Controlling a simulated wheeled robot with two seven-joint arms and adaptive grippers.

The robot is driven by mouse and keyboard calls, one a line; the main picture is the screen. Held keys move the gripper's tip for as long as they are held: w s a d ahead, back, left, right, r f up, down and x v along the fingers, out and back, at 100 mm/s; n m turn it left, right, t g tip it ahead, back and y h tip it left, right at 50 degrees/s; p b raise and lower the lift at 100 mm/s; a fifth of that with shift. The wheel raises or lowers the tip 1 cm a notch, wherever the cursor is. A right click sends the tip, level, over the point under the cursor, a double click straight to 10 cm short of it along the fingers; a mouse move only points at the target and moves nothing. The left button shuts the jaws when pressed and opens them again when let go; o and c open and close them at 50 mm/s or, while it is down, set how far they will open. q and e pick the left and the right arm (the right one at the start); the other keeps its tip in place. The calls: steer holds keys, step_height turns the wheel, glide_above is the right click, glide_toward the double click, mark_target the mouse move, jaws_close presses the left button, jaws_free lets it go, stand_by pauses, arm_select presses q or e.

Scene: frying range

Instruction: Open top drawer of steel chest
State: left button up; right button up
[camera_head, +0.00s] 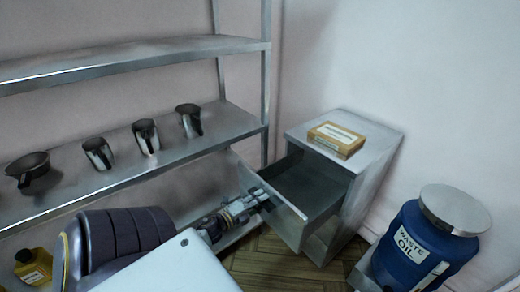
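The steel chest (371,165) stands against the back wall, right of the shelving. Its top drawer (308,190) is pulled well out toward the lower left, and its dark inside looks empty. My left gripper (266,199) is at the outer face of the drawer front, around where a handle would be. Its fingers are small and dark here, and I cannot tell whether they are closed on a handle. The handle itself is hidden. My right gripper is not in view.
A yellow-brown box (337,139) lies on the chest top. A blue waste oil drum (410,250) stands right of the chest. Steel shelving (120,140) with several metal cups and a dark pan (28,167) fills the left. A yellow container (33,266) is at lower left. Wooden floor shows below the drawer.

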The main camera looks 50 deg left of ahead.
arm_select(q)
steer(key=s+a, duration=0.1)
steer(key=s, duration=1.1)
stand_by(0.5)
stand_by(0.5)
